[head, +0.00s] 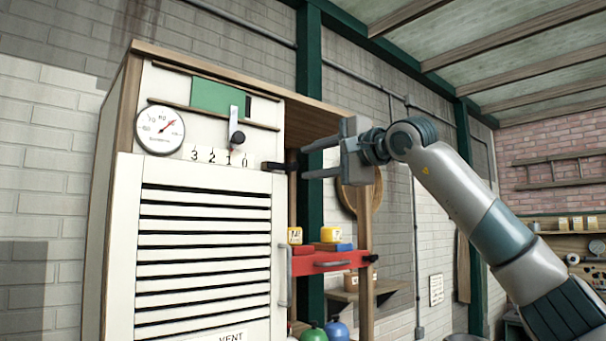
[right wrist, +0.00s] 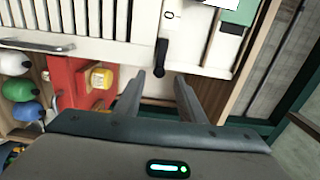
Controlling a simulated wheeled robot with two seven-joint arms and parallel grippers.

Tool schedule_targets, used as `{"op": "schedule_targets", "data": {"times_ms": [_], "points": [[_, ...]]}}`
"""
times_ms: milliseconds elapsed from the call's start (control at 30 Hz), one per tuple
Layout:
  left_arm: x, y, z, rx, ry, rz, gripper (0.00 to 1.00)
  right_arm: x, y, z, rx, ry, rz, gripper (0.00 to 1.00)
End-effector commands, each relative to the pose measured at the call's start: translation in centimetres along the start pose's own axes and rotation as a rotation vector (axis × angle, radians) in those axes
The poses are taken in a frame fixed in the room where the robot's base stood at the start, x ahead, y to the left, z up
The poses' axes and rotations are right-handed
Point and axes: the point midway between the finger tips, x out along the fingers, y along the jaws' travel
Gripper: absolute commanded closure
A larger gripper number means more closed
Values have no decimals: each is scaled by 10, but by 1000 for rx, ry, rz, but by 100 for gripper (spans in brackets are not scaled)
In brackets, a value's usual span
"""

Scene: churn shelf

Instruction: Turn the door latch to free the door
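The door latch (head: 280,166) is a small black lever at the upper right edge of the white louvred door (head: 200,255). It lies roughly level in the head view and juts right past the door's edge. In the right wrist view the latch (right wrist: 161,58) sits just beyond the fingertips, roughly in line with the gap between them. My right gripper (head: 304,162) is open and empty, with its fingers pointing left at the latch; they also show in the right wrist view (right wrist: 160,76). No contact with the latch is visible. My left gripper is not in view.
A grey handle (head: 286,276) runs down the door's right edge. A red drawer or shelf (head: 318,263) with yellow blocks stands right of the door, with coloured bottles (head: 336,329) below. A gauge (head: 160,130) and a slider (head: 235,120) are above the door.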

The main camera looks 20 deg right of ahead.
Motion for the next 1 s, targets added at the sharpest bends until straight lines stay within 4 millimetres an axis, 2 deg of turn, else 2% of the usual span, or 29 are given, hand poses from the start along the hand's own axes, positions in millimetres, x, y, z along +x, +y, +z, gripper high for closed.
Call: {"op": "schedule_targets", "data": {"times_ms": [33,100,500,733,1000], "points": [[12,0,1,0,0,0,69,-11,6,-1,0,1,-3,64],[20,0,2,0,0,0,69,-26,5,-1,-1,2,-4,64],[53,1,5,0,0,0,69,-101,3,0,-1,1,-3,64],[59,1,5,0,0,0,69,-120,2,0,-1,0,0,64],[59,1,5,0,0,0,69,-123,0,0,-1,0,1,64]]}}
